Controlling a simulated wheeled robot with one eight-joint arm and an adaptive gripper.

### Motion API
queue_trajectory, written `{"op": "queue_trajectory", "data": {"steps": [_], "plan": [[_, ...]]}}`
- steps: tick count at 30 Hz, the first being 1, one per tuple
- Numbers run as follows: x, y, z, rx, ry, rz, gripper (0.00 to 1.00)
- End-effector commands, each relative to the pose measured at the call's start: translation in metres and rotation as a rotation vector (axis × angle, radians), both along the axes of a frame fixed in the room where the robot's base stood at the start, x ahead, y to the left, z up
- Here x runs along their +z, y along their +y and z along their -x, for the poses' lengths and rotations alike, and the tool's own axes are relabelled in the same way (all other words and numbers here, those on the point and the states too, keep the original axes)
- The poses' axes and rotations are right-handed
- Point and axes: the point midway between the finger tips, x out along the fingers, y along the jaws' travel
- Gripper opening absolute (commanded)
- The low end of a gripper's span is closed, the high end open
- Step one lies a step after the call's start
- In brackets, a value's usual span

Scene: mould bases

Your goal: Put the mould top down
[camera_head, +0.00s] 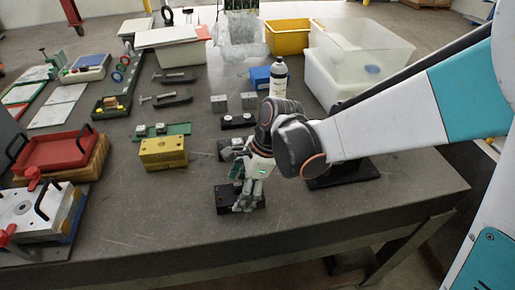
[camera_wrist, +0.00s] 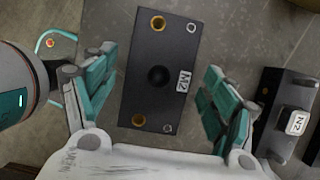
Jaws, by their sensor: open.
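A black rectangular mould block (camera_head: 226,200) lies on the table near its front edge, directly below my gripper (camera_head: 246,193). The wrist view shows the same block (camera_wrist: 158,72) from above, with a tag reading M2, a dark round hole in its middle and brass-coloured and silvery holes near its ends. My gripper (camera_wrist: 160,85) is open, one teal finger on each side of the block, with visible gaps to it. Whether a second mould half lies under the block cannot be told.
Another black block, tagged N2 (camera_wrist: 290,110), sits right of the fingers in the wrist view. In the head view, a yellow block (camera_head: 163,153) stands to the left. A spray bottle (camera_head: 278,77) and clear bins (camera_head: 360,50) stand behind. The front table surface is mostly clear.

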Motion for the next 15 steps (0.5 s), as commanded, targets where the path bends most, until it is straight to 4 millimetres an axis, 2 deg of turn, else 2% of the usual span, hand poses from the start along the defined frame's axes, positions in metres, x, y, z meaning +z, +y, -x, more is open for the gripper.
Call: {"op": "queue_trajectory", "data": {"steps": [1,15], "plan": [[0.011,-0.003,0.001,-0.001,0.0,0.0,0.78],[0.087,-0.033,-0.005,0.0,0.0,0.0,0.78]]}}
